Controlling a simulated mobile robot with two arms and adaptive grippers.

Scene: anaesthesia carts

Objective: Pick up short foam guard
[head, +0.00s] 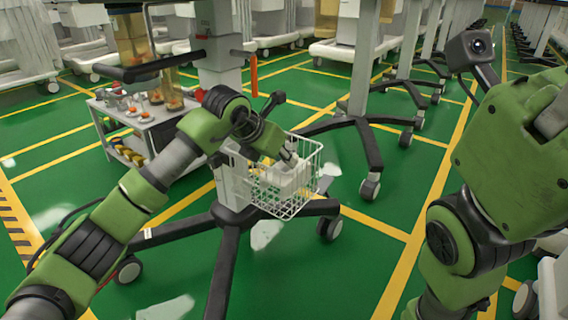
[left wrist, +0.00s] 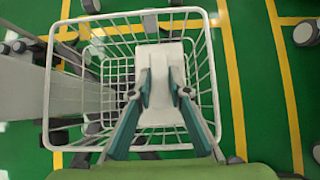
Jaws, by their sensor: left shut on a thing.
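The white short foam guard (left wrist: 160,105) is in the wire basket (left wrist: 208,60), seen from above in the left wrist view. My left gripper (left wrist: 160,92) reaches down into the basket, with its two teal fingers shut on the guard. In the head view my left arm comes in from the left and its gripper (head: 287,160) is at the basket (head: 318,165). The white guard (head: 290,182) shows partly there through the wires. I cannot tell whether it touches the basket floor. My right arm is at the right, and its gripper is out of view.
The basket hangs on a cart pole with a dark wheeled base (head: 225,250). A small white shelf trolley (head: 150,125) with several items stands to the left. More wheeled stands (head: 365,130) line the back. Green floor is open in front and to the right.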

